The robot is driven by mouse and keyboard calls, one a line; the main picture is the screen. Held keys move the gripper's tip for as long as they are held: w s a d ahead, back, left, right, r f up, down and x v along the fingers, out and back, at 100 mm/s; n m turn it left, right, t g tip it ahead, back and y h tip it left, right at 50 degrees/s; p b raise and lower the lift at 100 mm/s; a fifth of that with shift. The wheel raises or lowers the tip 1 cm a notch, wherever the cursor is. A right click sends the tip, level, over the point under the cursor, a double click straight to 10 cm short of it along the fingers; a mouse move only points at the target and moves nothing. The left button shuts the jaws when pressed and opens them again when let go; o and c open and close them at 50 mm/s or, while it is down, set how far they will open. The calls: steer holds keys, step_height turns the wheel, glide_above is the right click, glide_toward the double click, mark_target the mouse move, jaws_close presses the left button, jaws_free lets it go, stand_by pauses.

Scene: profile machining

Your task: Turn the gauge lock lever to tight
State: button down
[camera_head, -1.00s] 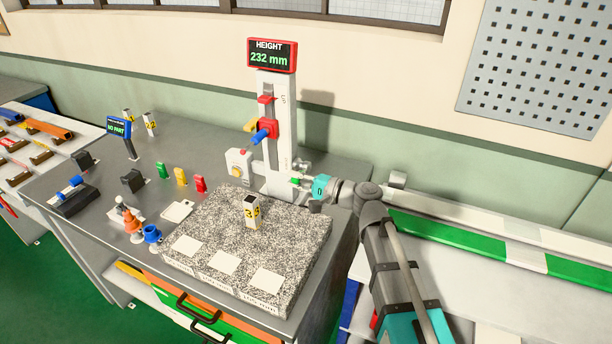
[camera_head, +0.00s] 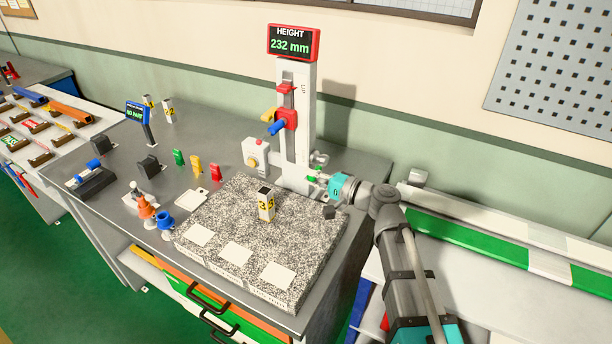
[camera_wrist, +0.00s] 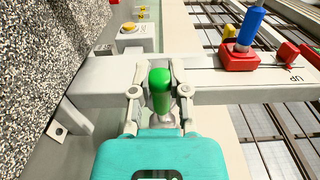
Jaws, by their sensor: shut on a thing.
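The height gauge has a white column (camera_head: 299,120) at the back of the granite plate, and its display (camera_head: 293,44) reads 232 mm. A red carriage (camera_head: 288,119) on the column carries a blue lever (camera_head: 277,127) and a yellow part (camera_head: 268,114). The carriage (camera_wrist: 239,57) and blue lever (camera_wrist: 250,24) also show in the wrist view, apart from my gripper. My gripper (camera_wrist: 160,91) is shut on a green handle (camera_wrist: 160,80) low on the column, one finger on each side. Which part is the lock lever, and any tight marking, I cannot tell.
The granite plate (camera_head: 205,215) bears a numbered block (camera_head: 266,203) and white squares. A box with a yellow button (camera_head: 256,154) stands left of the column.

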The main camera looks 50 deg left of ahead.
steer(key=shift+s+f, duration=0.15)
steer(key=c, duration=0.6)
jaws_free()
steer(key=shift+s, duration=0.1)
steer(key=shift+d, duration=0.1)
steer(key=shift+w+d, duration=0.35)
steer(key=shift+d, duration=0.15)
steer(key=v, duration=1)
steer(key=shift+d, duration=0.35)
